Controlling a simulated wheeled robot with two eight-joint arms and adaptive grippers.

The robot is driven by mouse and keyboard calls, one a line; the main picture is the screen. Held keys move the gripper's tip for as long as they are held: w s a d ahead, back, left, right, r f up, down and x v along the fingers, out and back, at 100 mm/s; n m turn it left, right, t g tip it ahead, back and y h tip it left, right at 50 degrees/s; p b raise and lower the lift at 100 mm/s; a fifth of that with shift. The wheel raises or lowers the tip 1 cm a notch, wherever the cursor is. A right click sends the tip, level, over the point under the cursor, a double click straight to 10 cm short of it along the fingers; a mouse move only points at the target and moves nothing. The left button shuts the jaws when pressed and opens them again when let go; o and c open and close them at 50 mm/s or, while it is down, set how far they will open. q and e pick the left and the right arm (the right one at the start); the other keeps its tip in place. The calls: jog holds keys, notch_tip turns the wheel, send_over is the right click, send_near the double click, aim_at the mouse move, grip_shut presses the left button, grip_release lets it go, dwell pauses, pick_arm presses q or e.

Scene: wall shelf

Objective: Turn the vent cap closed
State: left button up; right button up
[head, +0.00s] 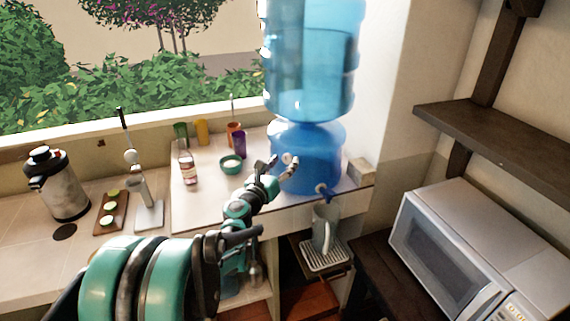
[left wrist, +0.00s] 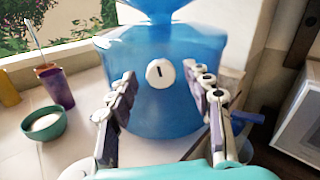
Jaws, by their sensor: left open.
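The vent cap is a small round white knob (left wrist: 160,73) with a dark upright mark, on the front of the blue water dispenser base (left wrist: 192,52). In the head view the cap (head: 287,158) shows beside my left gripper's fingertips. My left gripper (head: 276,166) is open, with a finger on either side of the cap in the left wrist view (left wrist: 166,88). The fingers look apart from the cap; the depth between them is hard to tell. My right gripper is not in view.
A large blue bottle (head: 311,60) stands on the base. A blue tap (head: 323,190) sits low on its right, above a clear pitcher (head: 325,226). A green bowl (head: 231,164) and purple cup (head: 239,145) stand left. A microwave (head: 455,262) is at right.

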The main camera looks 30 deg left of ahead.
pick_arm(q)
jog(key=shift+w+a, duration=0.1)
jog(key=shift+w, duration=0.6)
jog(key=c, duration=1.2)
